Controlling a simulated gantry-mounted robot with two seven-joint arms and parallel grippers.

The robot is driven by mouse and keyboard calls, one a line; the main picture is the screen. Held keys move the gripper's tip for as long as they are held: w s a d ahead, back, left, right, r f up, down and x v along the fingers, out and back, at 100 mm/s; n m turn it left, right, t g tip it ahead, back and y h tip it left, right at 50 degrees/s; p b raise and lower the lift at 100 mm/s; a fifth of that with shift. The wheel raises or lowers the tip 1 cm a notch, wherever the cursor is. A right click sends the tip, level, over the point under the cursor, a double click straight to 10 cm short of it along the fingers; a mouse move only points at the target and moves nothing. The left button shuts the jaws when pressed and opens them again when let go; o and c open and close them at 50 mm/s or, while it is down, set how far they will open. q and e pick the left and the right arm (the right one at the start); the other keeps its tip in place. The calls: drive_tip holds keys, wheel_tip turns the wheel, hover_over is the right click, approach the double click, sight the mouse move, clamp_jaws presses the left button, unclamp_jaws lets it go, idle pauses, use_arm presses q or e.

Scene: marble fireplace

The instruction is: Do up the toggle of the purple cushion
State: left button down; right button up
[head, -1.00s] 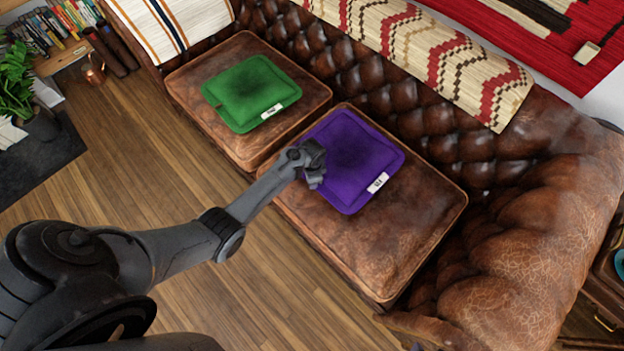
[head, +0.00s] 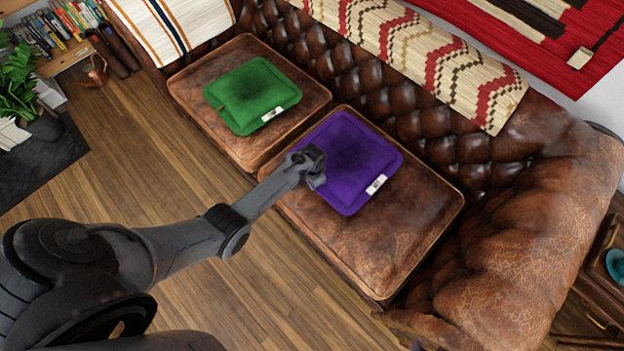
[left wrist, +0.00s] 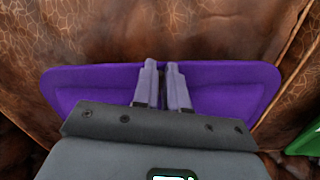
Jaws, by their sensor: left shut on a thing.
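The purple cushion (head: 352,160) lies flat on the brown leather seat, with a white label (head: 376,184) at its front right edge. My left gripper (head: 317,181) is at the cushion's left edge, and the hand covers part of that edge. In the left wrist view the two fingers (left wrist: 162,70) are close together over the middle of the purple cushion (left wrist: 85,88). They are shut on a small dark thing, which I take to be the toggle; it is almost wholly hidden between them. The loop is not visible. My right gripper is not in view.
A green cushion (head: 253,95) lies on the neighbouring seat. The tufted sofa back (head: 400,115) rises behind both seats, and a thick rolled arm (head: 530,235) bounds the right. The seat in front of the purple cushion is bare.

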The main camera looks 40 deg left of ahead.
use_arm(q)
drive_tip(key=shift+d+n+p, duration=0.15)
drive_tip(key=shift+n+p, duration=0.35)
drive_tip(key=shift+n, duration=0.7)
drive_tip(key=c, duration=1.2)
unclamp_jaws()
drive_tip(key=shift+o, duration=0.2)
wheel_tip(320, 180, up, 11)
drive_tip(key=p, duration=0.5)
drive_tip(key=shift+f+p, duration=0.15)
drive_tip(key=shift+p, duration=0.15)
